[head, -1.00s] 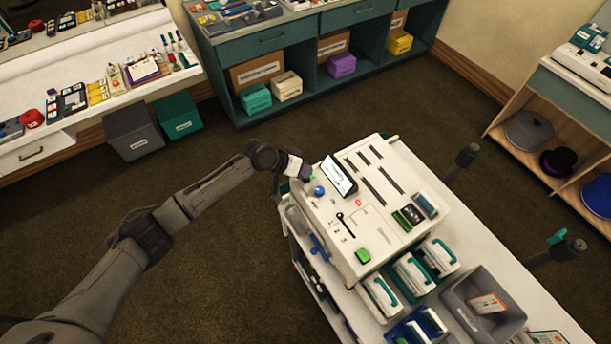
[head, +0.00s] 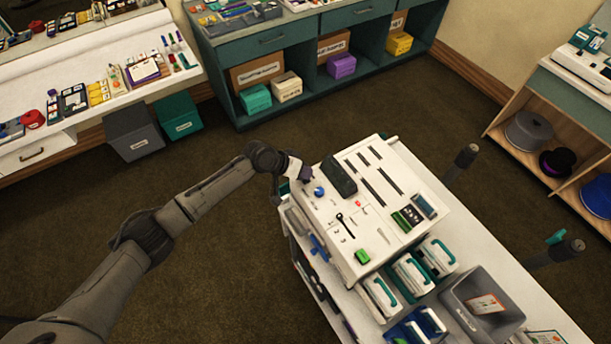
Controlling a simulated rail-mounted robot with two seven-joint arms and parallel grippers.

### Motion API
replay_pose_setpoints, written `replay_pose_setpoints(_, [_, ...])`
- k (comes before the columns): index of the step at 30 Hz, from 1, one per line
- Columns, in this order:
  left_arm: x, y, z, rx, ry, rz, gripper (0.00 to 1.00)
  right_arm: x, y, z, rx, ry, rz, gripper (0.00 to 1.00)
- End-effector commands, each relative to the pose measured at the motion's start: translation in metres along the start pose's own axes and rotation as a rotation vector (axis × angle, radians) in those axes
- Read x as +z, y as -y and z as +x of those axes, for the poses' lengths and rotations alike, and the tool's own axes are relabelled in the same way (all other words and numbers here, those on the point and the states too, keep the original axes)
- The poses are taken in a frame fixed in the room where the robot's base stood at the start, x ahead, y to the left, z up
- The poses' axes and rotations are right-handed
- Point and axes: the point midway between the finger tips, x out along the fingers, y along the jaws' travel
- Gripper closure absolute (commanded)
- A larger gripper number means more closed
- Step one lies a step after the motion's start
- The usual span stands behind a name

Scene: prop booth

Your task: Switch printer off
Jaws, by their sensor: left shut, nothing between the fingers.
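The printer (head: 378,232) is a white box-shaped machine on a white cart. On its top are a small display (head: 338,176), now dark, dark slots, a blue round knob (head: 319,191), a small red light or button (head: 358,203) and a green block (head: 362,257). My left gripper (head: 306,178) is at the printer's upper left edge, close to the blue knob and the display. It is shut with nothing seen in it. I cannot tell whether it touches the printer. My right gripper does not show.
The cart (head: 555,318) also holds white-and-teal cases (head: 411,274) and a grey bin (head: 480,329) in front of the printer. Two dark upright posts stand at its right side. A teal cabinet (head: 225,55) stands behind, a white counter (head: 80,110) at left.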

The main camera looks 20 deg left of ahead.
Motion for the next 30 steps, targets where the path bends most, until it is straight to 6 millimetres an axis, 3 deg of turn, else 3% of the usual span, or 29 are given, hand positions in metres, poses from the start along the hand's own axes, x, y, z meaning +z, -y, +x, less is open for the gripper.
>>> replay_pose_setpoints(8, [-0.003, -0.003, -0.004, 0.001, -0.001, 0.000, 1.00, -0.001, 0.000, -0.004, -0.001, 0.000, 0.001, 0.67])
replay_pose_setpoints(24, [-0.028, -0.028, -0.038, 0.001, -0.002, 0.000, 1.00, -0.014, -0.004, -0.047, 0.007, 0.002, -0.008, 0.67])
replay_pose_setpoints(30, [-0.031, -0.031, -0.043, 0.001, -0.002, 0.000, 1.00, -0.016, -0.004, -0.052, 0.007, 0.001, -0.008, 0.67])
